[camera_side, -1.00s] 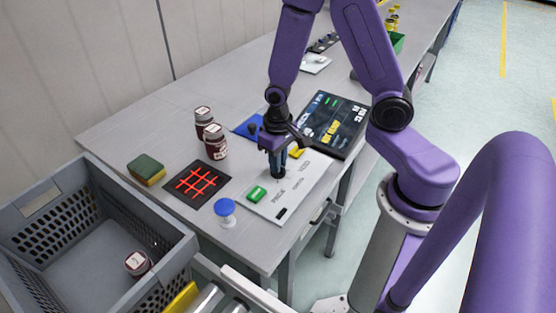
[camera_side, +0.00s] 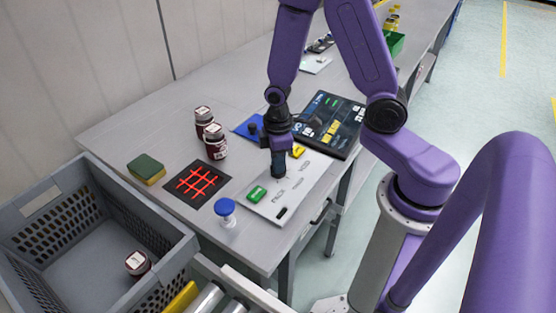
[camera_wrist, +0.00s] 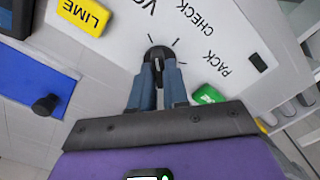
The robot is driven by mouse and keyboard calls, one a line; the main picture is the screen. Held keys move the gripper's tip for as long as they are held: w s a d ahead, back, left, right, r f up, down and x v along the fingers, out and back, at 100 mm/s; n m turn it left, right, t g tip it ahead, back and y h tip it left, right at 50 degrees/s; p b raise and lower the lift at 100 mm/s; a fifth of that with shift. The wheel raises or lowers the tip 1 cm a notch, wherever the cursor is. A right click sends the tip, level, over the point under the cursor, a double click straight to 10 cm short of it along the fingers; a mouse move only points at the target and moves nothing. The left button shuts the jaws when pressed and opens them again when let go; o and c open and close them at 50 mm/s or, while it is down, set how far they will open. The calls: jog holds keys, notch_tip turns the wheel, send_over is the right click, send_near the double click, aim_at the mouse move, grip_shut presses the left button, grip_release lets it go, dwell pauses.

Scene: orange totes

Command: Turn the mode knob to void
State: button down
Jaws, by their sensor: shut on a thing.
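The mode knob (camera_wrist: 156,52) is a small black round knob on a white panel (camera_wrist: 225,25), with short tick marks around it. The panel carries the words PACK, CHECK and a partly cut-off "VO…" in the wrist view. In the side view the panel (camera_side: 262,208) lies near the table's front edge. My gripper (camera_wrist: 158,72) is shut on the knob, with one blue-grey finger on each side. In the side view my gripper (camera_side: 278,172) points down onto the panel and hides the knob. I cannot tell which word the knob points to.
A grey crate (camera_side: 175,255) stands at left.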

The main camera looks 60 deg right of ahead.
jog(key=shift+w+n, duration=0.1)
jog(key=shift+n, duration=1)
jog(key=c, duration=1.1)
grip_release()
jog(key=shift+r, duration=0.1)
notch_tip(320, 180, up, 17)
jog(key=shift+r, duration=0.15)
